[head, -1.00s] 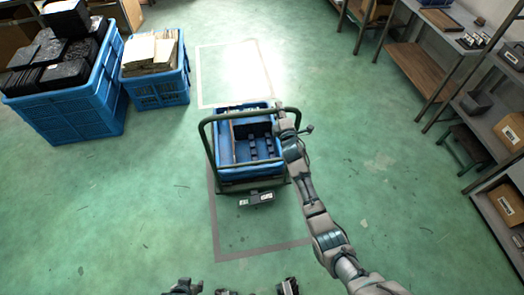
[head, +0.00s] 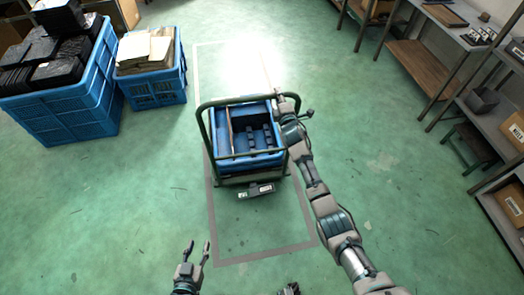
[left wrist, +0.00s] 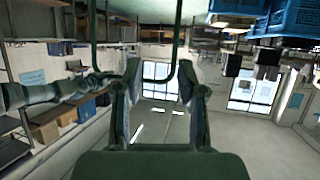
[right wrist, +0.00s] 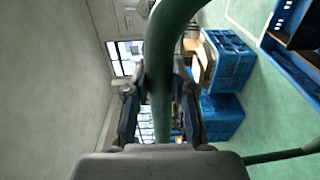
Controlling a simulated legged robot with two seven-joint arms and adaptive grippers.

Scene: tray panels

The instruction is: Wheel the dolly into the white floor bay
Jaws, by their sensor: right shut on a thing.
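The dolly (head: 228,181) carries a blue crate (head: 245,163) with dark parts in it and has a green tube handle (head: 201,125). The white-outlined floor bay (head: 222,70) lies beyond it, washed out by glare; the dolly hides the bay's near edge. My right gripper (head: 284,101) is shut on the handle's right upper part, and the right wrist view shows the green tube between its fingers (right wrist: 160,108). My left gripper (head: 198,246) is open and empty, on the near side of the dolly. The left wrist view shows its fingers (left wrist: 158,85) apart, with the handle beyond them.
Blue crates stand to the left, one with black parts (head: 68,108) and one with cardboard (head: 155,88). Shelves and benches (head: 418,70) line the right. A grey floor outline (head: 262,254) surrounds the dolly's near side. Green floor is clear on both sides.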

